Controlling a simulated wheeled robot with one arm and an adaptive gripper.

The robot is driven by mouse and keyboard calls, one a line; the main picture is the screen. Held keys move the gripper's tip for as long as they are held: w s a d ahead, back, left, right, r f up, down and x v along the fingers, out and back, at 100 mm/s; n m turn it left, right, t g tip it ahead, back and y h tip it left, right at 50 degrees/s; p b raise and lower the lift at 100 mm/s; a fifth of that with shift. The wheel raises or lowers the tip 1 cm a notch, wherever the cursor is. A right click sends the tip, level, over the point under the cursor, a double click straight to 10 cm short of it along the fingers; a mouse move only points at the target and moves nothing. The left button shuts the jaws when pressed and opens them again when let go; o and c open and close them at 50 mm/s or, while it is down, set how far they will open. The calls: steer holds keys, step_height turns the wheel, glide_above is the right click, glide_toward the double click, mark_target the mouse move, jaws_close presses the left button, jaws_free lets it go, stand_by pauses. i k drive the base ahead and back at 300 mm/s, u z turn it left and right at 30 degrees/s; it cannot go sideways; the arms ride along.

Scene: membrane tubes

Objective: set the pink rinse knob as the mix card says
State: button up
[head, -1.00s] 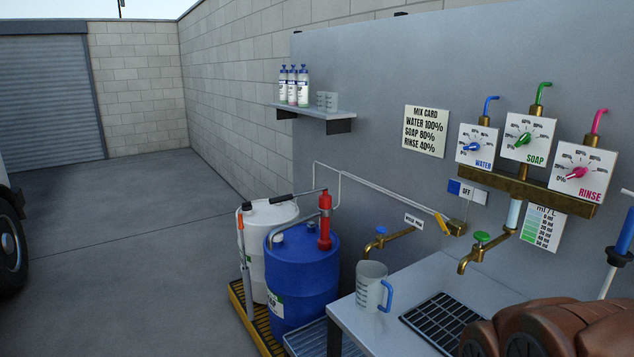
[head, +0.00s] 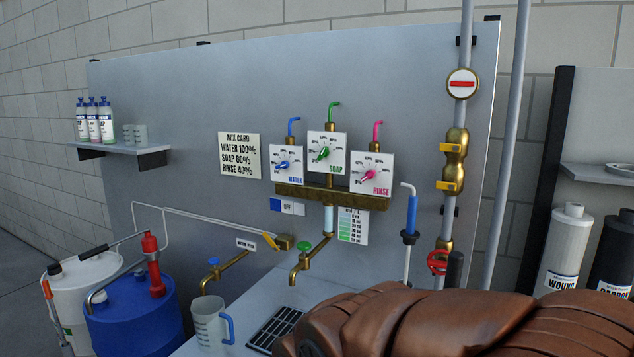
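The mix card (head: 239,156) on the grey panel reads water 100%, a soap line that looks like 80%, and rinse 40%. The pink rinse knob (head: 368,175) is on the white rinse dial (head: 372,187), rightmost of three dials. Its pointer seems turned to the lower left; the scale figures are too small to read against it. The blue water knob (head: 282,165) and green soap knob (head: 321,154) are to its left. My gripper is not in view, and nothing touches the rinse knob.
A brass rail (head: 330,196) runs under the dials. Below are a green-handled tap (head: 302,257) and a measuring jug (head: 207,320). A blue drum (head: 135,322) stands left. A large brown form in front hides the bench's right part. A pipe with brass valves (head: 452,160) rises right.

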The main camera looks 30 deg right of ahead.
mark_target(370, 173)
steer(key=u, duration=0.05)
steer(key=k, duration=0.5)
steer(key=u, duration=1.65)
steer(key=k, duration=0.7)
steer(key=z, duration=0.75)
steer(key=i, duration=0.5)
